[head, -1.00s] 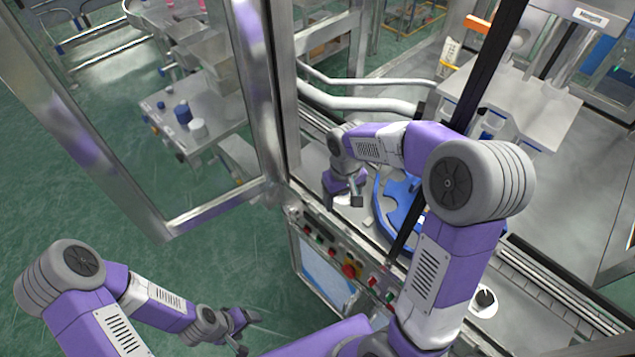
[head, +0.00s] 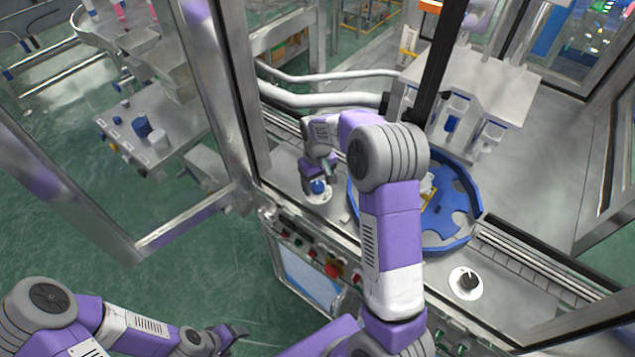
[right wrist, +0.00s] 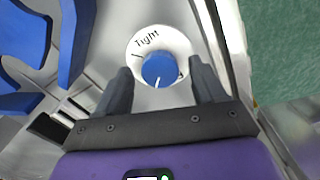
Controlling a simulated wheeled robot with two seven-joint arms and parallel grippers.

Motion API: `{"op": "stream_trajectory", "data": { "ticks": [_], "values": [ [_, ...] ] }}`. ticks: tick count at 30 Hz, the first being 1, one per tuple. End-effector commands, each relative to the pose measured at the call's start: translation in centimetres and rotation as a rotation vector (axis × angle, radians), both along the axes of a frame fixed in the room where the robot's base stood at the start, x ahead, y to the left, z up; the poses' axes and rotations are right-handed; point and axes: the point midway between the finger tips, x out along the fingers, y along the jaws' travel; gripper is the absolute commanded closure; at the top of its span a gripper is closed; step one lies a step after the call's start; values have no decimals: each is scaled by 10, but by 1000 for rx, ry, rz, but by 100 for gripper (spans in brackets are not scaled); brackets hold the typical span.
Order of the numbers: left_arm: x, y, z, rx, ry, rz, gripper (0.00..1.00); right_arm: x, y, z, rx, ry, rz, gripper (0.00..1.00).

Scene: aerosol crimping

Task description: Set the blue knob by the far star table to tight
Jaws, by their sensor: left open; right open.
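The blue knob (head: 318,186) sits on a white round dial plate on the machine deck, left of the blue star table (head: 471,190). In the right wrist view the blue knob (right wrist: 158,67) shows a white pointer line at its lower edge, turned away from the word "Tight" at the plate's upper left. My right gripper (head: 319,173) is open just over the knob; in the wrist view its two dark fingers lie either side of the knob, with gaps. Whether they reach down to its height I cannot tell. My left gripper (head: 232,334) is open and empty, low over the floor.
A black knob (head: 466,281) on another white dial lies at the right front of the deck. A button panel (head: 322,258) runs along the machine's front. A metal door frame (head: 190,222) stands at left, and a black post (head: 436,75) rises behind my right arm.

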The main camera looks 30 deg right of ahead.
Motion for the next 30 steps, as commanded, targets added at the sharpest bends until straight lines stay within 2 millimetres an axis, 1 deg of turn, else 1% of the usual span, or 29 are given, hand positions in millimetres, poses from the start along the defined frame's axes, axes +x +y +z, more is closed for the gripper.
{"op": "stream_trajectory", "data": {
  "ticks": [3, 8, 9, 11, 18, 20, 26, 30],
  "values": [
    [0, 0, 0, 0, 0, 0, 31, 0, 0, -3, 0, -1, -1, 31],
    [0, 0, 0, 0, 0, 0, 31, 0, 0, -3, 0, -1, -1, 31],
    [0, 0, 0, 0, 0, 0, 31, 0, 0, -3, 0, -1, -1, 32],
    [0, 0, 0, 0, 0, 0, 31, 0, 0, -3, 0, -1, 0, 42],
    [0, 0, 0, 0, 0, 0, 31, 0, 0, -3, 0, -1, 0, 78],
    [0, 0, 0, 0, 0, 0, 31, 0, 0, -3, 0, -1, 0, 87],
    [0, 0, 0, 0, 0, 0, 31, 0, 0, -3, 0, -1, -13, 87],
    [0, 0, 1, 0, 0, 0, 31, 0, 0, -3, 0, -1, -54, 87]
  ]
}}
